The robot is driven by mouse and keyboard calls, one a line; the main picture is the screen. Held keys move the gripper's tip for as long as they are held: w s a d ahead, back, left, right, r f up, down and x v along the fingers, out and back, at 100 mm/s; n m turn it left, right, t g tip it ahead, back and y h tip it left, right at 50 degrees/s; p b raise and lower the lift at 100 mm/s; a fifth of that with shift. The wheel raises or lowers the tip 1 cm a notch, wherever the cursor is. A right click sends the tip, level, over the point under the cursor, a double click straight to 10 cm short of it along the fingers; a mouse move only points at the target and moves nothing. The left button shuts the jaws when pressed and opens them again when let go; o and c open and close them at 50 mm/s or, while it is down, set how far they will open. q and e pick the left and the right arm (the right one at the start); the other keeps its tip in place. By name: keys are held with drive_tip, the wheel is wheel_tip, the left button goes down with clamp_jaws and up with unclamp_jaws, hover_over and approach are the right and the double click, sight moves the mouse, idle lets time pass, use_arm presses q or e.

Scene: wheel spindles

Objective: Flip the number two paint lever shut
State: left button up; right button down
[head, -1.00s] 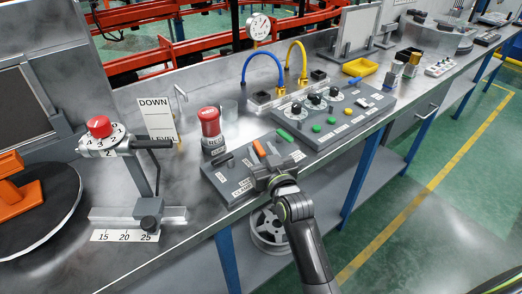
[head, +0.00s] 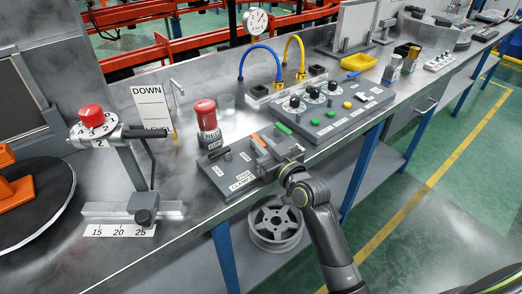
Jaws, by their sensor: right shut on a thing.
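The lever panel (head: 212,176) is a grey box near the front edge of the bench. It carries a black lever (head: 221,153), an orange-handled lever (head: 258,140) and a green-handled lever (head: 283,129). Its labels are too small to read surely, so I cannot tell which lever is number two. My right gripper (head: 268,149) is over the right part of the panel. It appears shut on the orange-handled lever; its fingers hide the lever's lower part and the exact contact. My left gripper is out of view.
A dial panel (head: 325,116) with knobs and lit buttons adjoins on the right. A clamp with a red knob (head: 92,116) is at left. A wheel (head: 274,224) lies on the shelf below.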

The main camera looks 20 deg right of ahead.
drive_tip(key=shift+d+f+n+y+b, duration=0.2)
drive_tip(key=shift+n+y+b, duration=0.1)
drive_tip(key=shift+y+b, duration=0.15)
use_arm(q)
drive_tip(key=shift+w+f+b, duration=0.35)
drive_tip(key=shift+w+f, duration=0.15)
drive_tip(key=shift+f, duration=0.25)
use_arm(e)
drive_tip(key=shift+w+r+n+g+y, duration=0.1)
drive_tip(key=shift+r+n+g+y, duration=0.15)
drive_tip(key=shift+y, duration=0.2)
drive_tip(key=c, duration=1.4)
unclamp_jaws()
drive_tip(key=shift+o, duration=0.2)
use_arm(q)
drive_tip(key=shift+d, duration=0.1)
use_arm(e)
drive_tip(key=v, duration=1.7)
drive_tip(key=shift+s, duration=0.2)
drive_tip(key=shift+d, duration=0.1)
